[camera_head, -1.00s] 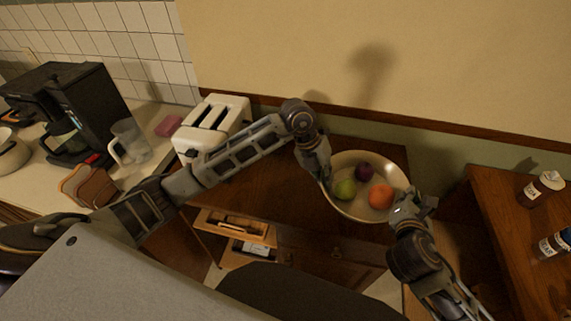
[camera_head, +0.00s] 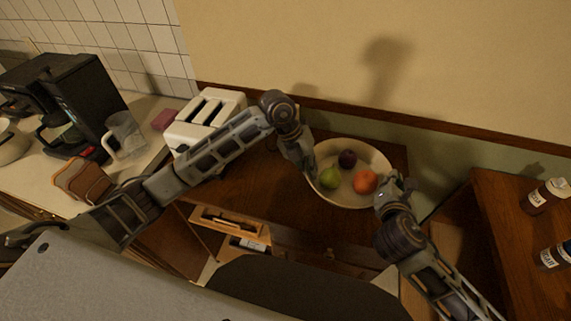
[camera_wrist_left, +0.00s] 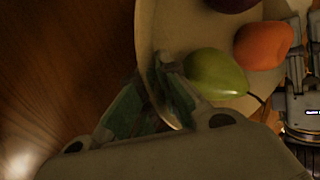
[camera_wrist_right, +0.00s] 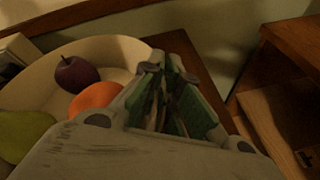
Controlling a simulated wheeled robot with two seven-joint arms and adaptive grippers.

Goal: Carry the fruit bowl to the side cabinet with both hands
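The cream fruit bowl (camera_head: 378,155) is upright over the brown wooden side cabinet (camera_head: 262,185); I cannot tell whether it touches the top. It holds a green pear (camera_head: 329,178), a dark purple fruit (camera_head: 347,158) and an orange fruit (camera_head: 365,181). My left gripper (camera_head: 310,176) is at the bowl's left rim, and the left wrist view shows its fingers closed around the rim (camera_wrist_left: 160,40). My right gripper (camera_head: 388,188) is at the right rim. In the right wrist view its fingers are close together at the bowl's edge (camera_wrist_right: 140,46), partly hiding the grip.
An open drawer (camera_head: 230,225) juts from the cabinet front. Jars (camera_head: 546,195) stand on the right wooden surface. The wall is close behind the bowl.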

